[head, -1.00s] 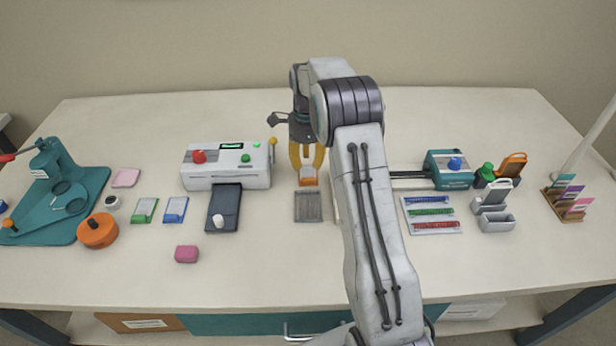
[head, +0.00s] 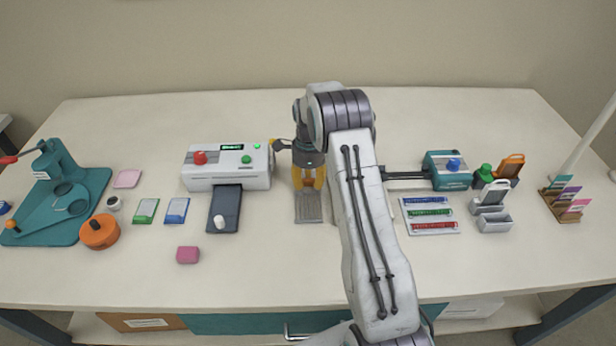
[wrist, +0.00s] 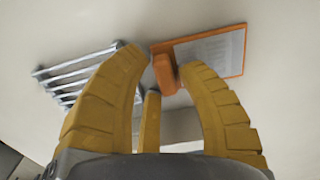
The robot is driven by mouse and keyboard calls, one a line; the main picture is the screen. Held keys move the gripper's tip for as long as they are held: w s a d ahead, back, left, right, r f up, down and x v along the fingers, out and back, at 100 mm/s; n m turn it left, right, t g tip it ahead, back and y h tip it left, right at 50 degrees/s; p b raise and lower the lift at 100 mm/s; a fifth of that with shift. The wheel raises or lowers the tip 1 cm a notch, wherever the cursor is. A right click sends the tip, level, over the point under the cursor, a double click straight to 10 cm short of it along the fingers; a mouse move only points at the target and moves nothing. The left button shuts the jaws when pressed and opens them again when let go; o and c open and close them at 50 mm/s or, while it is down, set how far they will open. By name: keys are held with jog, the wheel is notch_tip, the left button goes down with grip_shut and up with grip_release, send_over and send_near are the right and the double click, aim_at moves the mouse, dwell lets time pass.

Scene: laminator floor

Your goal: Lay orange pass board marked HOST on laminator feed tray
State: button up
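My gripper (head: 309,180) points down over the back end of the grey slotted rack (head: 308,208), right of the laminator. In the wrist view, its yellow fingers (wrist: 162,62) are spread on either side of the orange tab of a board (wrist: 215,50) with an orange rim and pale grey face. The fingers do not look closed on it. No marking is readable. In the head view, the fingers hide the board. The white laminator (head: 228,172) has a red knob and a green button. Its dark feed tray (head: 232,208) extends forward, with a small white piece on it.
Green and blue cards (head: 176,210), an orange round pot (head: 99,231) and a teal press (head: 40,228) lie left. A pink block (head: 188,254) sits in front. Right are a teal device (head: 448,172), a tray of coloured strips (head: 411,228) and a card stand (head: 566,206).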

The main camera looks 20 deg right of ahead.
grip_shut()
dwell(0.3)
jog(key=shift+r, duration=0.15)
jog(key=shift+r, duration=0.55)
jog(key=r, duration=0.2)
jog(key=r+b, duration=0.1)
jog(key=shift+s+d+r, duration=0.1)
jog(key=shift+s+d, duration=0.2)
jog(key=shift+d, duration=0.05)
jog(key=s+d+r, duration=0.2)
jog(key=s+d+r+b, duration=0.1)
jog(key=s+d+r, duration=0.1)
jog(key=s+d, duration=0.1)
jog(key=s+d+r, duration=0.2)
jog(key=d, duration=0.1)
jog(key=shift+s+r+b, duration=0.2)
jog(key=shift+r+b, duration=0.05)
jog(key=shift+b, duration=0.1)
